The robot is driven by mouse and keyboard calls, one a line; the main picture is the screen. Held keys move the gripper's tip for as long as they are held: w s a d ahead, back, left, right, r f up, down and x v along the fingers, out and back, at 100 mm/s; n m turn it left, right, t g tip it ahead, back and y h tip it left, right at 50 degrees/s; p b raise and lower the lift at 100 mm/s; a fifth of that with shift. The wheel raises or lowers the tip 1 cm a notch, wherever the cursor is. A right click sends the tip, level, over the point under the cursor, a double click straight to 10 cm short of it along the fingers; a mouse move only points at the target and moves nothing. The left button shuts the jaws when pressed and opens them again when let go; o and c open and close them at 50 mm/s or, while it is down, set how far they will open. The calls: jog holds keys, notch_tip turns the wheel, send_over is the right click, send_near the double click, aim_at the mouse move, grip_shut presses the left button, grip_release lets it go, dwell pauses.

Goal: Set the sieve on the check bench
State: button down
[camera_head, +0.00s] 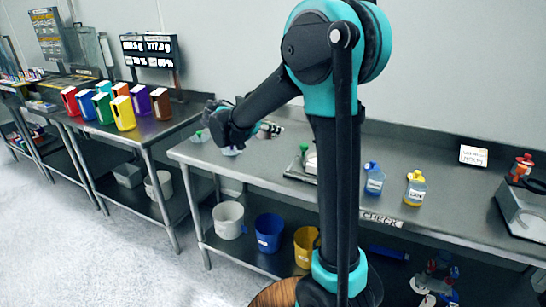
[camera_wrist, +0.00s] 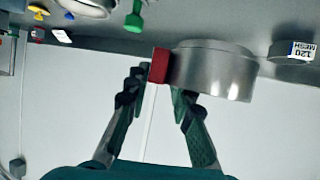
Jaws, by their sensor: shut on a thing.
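In the wrist view, which shows the scene upside down, my gripper (camera_wrist: 161,86) is closed around the red handle block of a round steel sieve (camera_wrist: 213,70). The sieve's wall sits just beside the fingers. It overlaps the bench surface in the picture; I cannot tell whether it touches it. In the head view, the end of my arm is over the left part of the check bench (camera_head: 430,220), which has a CHECK label on its front edge. The held sieve is not clearly made out there.
A steel round labelled 120 MESH (camera_wrist: 292,50) stands near the sieve. A green-knobbed item (camera_wrist: 134,20) is also close. A blue bottle (camera_head: 374,180) and a yellow bottle (camera_head: 415,188) stand farther right on the bench. Several coloured containers (camera_head: 122,112) fill the left table.

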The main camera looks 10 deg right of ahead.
notch_tip(320, 180, down, 12)
jog(key=shift+s+r, duration=0.1)
jog(key=shift+r, duration=0.15)
jog(key=c, duration=1.2)
grip_release()
jog(key=v, duration=1.2)
